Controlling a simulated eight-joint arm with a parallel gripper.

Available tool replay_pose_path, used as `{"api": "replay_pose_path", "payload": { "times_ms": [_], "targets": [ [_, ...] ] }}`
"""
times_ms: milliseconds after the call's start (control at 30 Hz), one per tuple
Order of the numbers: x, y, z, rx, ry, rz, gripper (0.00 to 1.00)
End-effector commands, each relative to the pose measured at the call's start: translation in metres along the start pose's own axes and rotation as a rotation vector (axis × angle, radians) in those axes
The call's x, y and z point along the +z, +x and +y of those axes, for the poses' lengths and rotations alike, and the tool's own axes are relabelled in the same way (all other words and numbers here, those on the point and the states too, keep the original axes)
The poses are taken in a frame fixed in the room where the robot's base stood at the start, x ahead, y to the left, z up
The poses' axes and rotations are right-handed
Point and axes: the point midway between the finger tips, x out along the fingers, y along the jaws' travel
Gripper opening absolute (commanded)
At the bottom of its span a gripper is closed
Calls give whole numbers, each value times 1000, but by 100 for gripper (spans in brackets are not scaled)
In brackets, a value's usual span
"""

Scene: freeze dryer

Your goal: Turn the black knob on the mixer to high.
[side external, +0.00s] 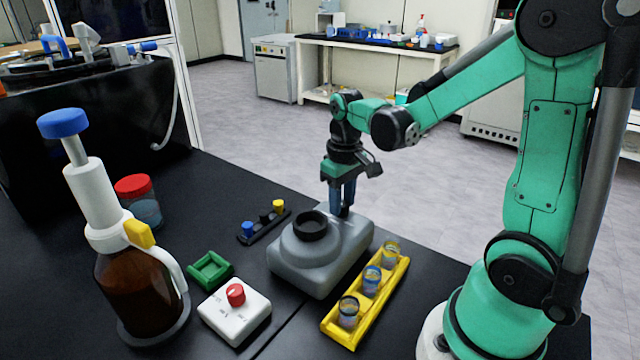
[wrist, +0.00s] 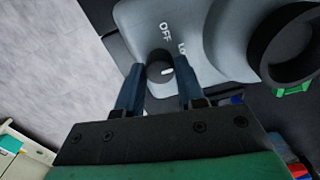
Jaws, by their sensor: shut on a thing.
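The grey mixer (side external: 305,270) stands on the black bench, with a black round cup piece (side external: 310,225) on top. In the wrist view its grey body (wrist: 215,30) carries the white labels "OFF" and "LO". The black knob (wrist: 160,62) sits between my two blue fingers, with a short white mark on it. My gripper (side external: 342,205) points down at the mixer's far right side and is shut on the knob. The side view hides the knob behind the mixer body. Any "HI" label is not visible.
A yellow rack (side external: 330,328) with jars stands close to the mixer's right. A white box with a red knob (side external: 236,294), a green tray (side external: 210,270) and a black holder (side external: 262,227) lie to the left. A brown bottle (side external: 135,285) stands further left.

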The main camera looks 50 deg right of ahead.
Motion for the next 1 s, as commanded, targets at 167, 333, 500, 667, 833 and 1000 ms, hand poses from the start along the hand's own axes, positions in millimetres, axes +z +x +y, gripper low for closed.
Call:
{"api": "replay_pose_path", "payload": {
  "times_ms": [167,333,500,667,833,1000],
  "targets": [
    [0,0,0,0,167,-1,0],
    [0,0,0,0,328,-1,0],
    [0,0,0,0,490,-1,0],
    [0,0,0,0,641,-1,0],
    [0,0,0,0,792,-1,0],
    [0,0,0,0,919,-1,0]
  ]
}}
